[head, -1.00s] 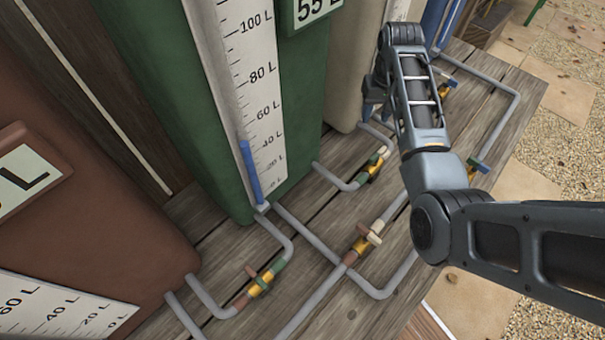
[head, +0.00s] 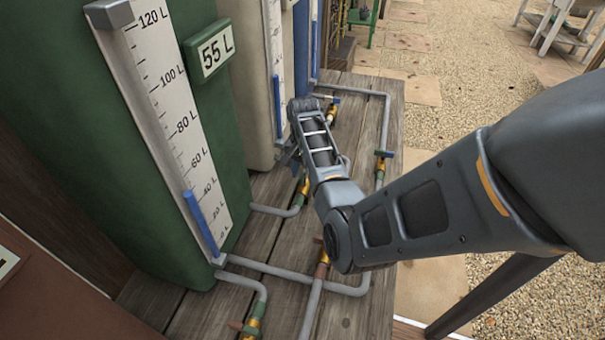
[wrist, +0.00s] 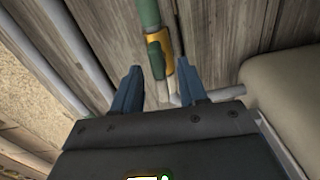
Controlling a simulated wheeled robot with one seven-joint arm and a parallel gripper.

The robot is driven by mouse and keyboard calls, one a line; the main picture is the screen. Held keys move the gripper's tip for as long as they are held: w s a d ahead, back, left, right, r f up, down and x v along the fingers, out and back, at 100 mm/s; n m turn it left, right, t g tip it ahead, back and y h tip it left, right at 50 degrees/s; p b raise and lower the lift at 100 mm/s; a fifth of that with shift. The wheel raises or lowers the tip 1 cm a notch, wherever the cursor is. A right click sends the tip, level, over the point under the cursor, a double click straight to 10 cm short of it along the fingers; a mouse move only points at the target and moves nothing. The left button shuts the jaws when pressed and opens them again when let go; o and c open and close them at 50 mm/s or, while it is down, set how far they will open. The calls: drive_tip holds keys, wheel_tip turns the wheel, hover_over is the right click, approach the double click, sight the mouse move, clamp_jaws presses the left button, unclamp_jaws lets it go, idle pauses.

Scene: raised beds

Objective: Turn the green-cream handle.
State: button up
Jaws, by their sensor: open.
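The valve with the green-cream handle (wrist: 156,60) shows in the wrist view, with a green band on the pipe above its brass body. In the head view my gripper (head: 288,154) is beside the cream tank, and the valve (head: 303,188) is partly hidden by my arm.
The green tank (head: 110,150) with its scale and 55 L sign stands at left, the cream tank (head: 240,90) behind it. Grey pipes (head: 290,272) and other valves, such as one with a blue handle (head: 384,154), spread over the planks (head: 360,300). Gravel lies right.

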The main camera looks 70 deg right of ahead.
drive_tip(key=shift+f, duration=0.4)
drive_tip(key=shift+c, duration=0.2)
clamp_jaws()
